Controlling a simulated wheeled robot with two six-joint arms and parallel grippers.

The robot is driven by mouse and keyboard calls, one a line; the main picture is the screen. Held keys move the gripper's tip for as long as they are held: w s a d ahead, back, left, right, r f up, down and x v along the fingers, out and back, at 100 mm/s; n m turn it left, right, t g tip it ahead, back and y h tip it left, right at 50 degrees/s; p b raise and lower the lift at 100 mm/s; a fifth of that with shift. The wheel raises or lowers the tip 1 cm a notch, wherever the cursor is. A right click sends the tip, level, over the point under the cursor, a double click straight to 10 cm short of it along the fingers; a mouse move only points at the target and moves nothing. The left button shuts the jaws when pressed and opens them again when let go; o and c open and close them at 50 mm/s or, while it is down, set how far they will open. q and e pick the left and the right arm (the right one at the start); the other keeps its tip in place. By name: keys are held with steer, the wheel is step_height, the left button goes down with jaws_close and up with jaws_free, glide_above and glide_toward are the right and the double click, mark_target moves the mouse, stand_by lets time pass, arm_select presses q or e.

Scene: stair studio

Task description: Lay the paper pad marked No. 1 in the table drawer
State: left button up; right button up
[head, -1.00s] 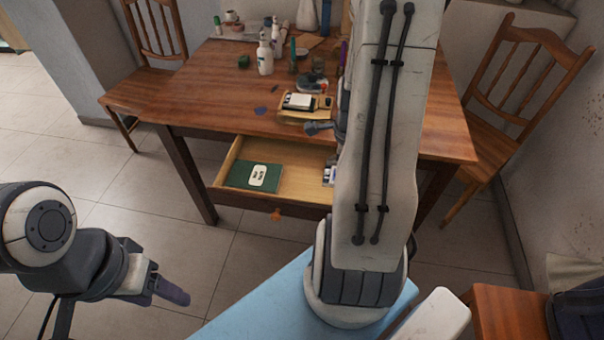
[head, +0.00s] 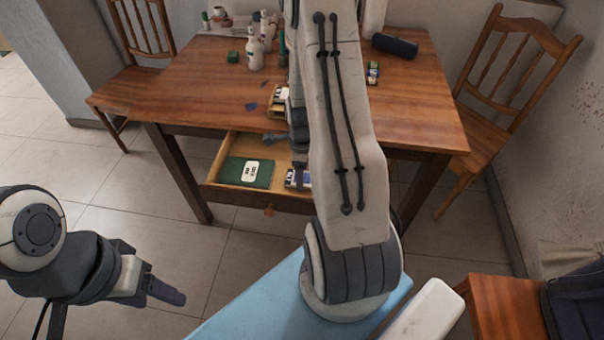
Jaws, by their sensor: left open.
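The table drawer (head: 222,158) is pulled open under the front of the wooden table. A dark green pad (head: 235,177) with a white label lies flat in its left part; I cannot read the label. My left gripper (head: 166,292) is open and empty, low over the floor at left, far from the drawer.
The table's right front is clear.

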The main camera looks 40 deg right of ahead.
steer(key=shift+f, duration=0.2)
steer(key=o, duration=1.3)
steer(key=shift+r, duration=0.1)
steer(key=shift+o, duration=0.2)
steer(key=shift+r, duration=0.1)
